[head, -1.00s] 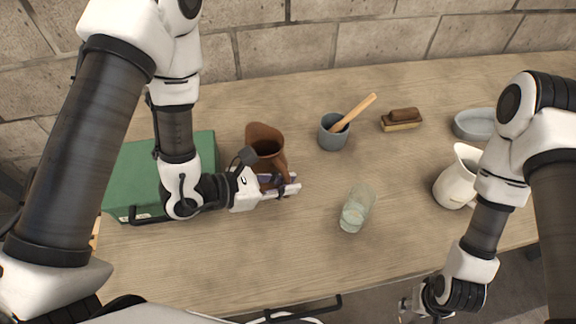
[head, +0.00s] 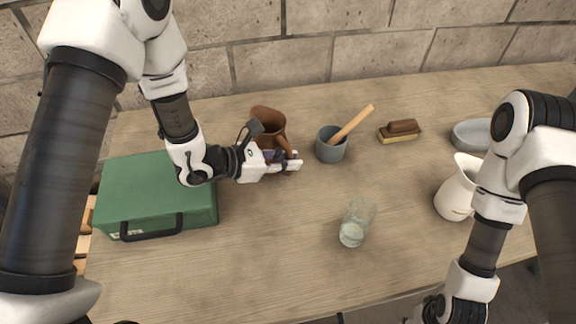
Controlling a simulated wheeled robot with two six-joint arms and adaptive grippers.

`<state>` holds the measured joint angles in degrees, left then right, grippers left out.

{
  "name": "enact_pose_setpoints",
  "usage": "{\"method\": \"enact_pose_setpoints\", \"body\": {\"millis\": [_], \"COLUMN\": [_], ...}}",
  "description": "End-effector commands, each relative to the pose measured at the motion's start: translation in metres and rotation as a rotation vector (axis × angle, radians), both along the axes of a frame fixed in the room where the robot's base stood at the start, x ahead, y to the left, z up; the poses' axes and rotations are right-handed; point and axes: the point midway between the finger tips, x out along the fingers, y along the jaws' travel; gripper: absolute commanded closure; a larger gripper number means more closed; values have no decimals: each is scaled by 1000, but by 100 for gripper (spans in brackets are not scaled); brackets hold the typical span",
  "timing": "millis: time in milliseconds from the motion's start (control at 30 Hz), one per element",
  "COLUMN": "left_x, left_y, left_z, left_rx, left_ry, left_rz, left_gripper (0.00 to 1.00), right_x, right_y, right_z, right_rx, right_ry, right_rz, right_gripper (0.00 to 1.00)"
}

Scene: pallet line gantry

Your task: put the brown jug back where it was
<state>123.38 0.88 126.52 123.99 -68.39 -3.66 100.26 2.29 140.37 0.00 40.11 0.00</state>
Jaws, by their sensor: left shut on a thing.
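The brown jug (head: 267,122) is upright at the back of the table, left of the grey mortar. My left gripper (head: 290,161) comes in from the left and is shut on the jug at its near side, around the handle. The fingers and wrist hide part of the jug's lower body, so I cannot tell whether its base touches the table. My right arm comes in at the right edge. Its gripper (head: 420,316) is at the bottom of the head view, mostly cut off by the frame.
A grey mortar (head: 331,151) with a wooden pestle stands right of the jug. A green case (head: 150,190) lies at left. A glass (head: 356,224) stands in the middle, a white jug (head: 457,190) at right. A brush (head: 400,131) and a grey dish (head: 470,135) are behind.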

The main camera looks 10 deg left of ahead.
Motion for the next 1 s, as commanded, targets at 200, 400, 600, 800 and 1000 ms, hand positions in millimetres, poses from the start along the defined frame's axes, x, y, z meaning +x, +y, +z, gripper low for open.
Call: {"method": "enact_pose_setpoints", "body": {"millis": [200,400,600,800,1000], "left_x": [-2,-2,-2,-2,-2], "left_y": [0,0,0,0,0], "left_z": [-25,-33,-37,-37,-36], "left_rx": [-1,0,0,0,0], "left_ry": [5,2,2,3,3], "left_rz": [0,-1,-1,-1,-1], "left_gripper": [100,100,100,60,60], "right_x": [0,0,0,0,0], "right_y": [0,0,0,0,0], "right_z": [14,14,10,11,11], "right_rx": [0,0,0,0,0], "right_ry": [0,0,0,0,0], "right_rz": [0,0,0,0,0], "right_gripper": [60,60,60,60,60]}}
